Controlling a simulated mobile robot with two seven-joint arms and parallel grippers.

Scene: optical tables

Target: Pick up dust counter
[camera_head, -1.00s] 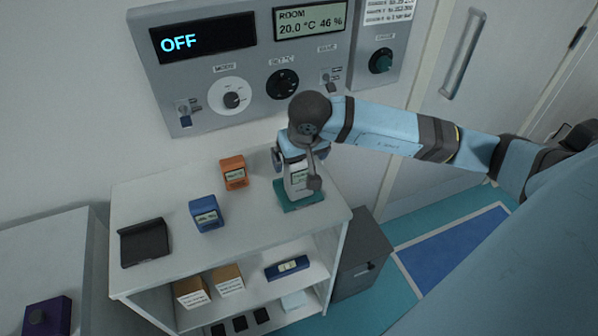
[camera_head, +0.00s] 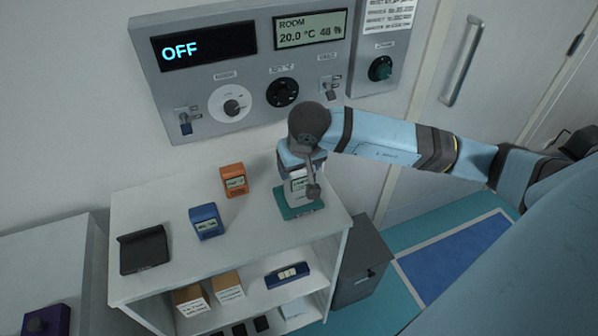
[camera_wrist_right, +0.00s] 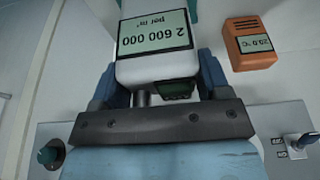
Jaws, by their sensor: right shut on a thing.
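The dust counter (camera_head: 298,188) is a white device with a display, at the right end of the shelf top above a teal base (camera_head: 300,211). In the right wrist view the dust counter (camera_wrist_right: 157,62) shows a display reading 2 600 000 per m³. My right gripper (camera_head: 303,165) comes from above and is shut on it, with a blue finger on each side (camera_wrist_right: 160,82). The gripper and arm hide its upper part in the head view. I cannot tell whether it touches the base. My left gripper is not in view.
An orange meter (camera_head: 234,180) and a blue meter (camera_head: 206,221) stand left of the dust counter. A black holder (camera_head: 144,250) lies at the shelf top's left end. The control panel (camera_head: 245,75) is on the wall behind. A grey cabinet (camera_head: 362,262) stands at right.

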